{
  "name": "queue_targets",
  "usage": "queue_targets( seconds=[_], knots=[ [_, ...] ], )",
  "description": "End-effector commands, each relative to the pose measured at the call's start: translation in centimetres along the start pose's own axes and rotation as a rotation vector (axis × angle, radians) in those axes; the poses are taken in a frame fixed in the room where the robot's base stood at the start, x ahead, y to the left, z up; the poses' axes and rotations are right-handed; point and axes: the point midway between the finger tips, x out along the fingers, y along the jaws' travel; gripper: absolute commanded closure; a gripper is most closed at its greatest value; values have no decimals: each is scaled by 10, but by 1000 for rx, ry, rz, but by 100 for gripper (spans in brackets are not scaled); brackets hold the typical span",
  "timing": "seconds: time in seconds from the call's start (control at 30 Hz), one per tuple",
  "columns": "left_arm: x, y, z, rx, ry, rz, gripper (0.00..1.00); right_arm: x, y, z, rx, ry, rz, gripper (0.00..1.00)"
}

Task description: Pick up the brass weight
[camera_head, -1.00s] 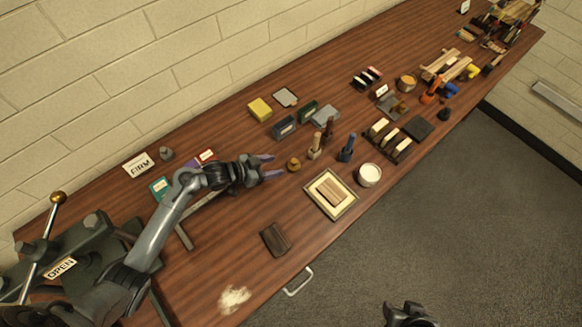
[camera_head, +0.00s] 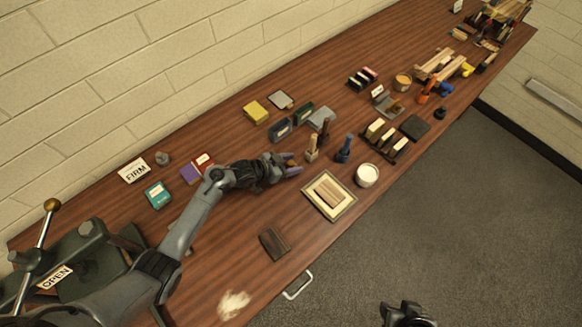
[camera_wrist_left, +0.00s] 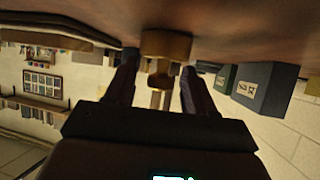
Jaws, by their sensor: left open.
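The brass weight (camera_wrist_left: 166,44) is a small round brass piece with a knob. In the left wrist view, which shows the table at the top, it stands between the two fingers of my left gripper (camera_wrist_left: 158,75). In the head view my left gripper (camera_head: 291,165) is low over the table, around the weight, and its fingers hide most of it. The jaws are open, with a finger on each side of the weight. My right gripper (camera_head: 408,314) shows only partly at the bottom edge, over the floor and away from the table; its jaws are unclear.
Wooden-handled tools (camera_head: 312,148) and a blue-handled tool (camera_head: 344,149) stand just right of the left gripper. Dark boxes (camera_head: 280,129) stand behind. A dark block (camera_head: 274,242) lies in front.

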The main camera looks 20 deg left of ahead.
Motion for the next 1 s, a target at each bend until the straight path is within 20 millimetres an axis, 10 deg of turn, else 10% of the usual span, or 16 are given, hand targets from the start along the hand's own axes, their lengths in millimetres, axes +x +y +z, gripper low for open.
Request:
queue_targets(
  seconds=[0.2,0.57,1.0],
  knots=[
    [0,0,0,0,0,0,46,0,1,0,-5,-1,4,53],
    [0,0,1,0,-2,0,100,0,3,1,-11,-2,9,53],
    [0,-1,0,0,-1,-1,100,0,1,0,-3,-1,3,53]
  ],
)
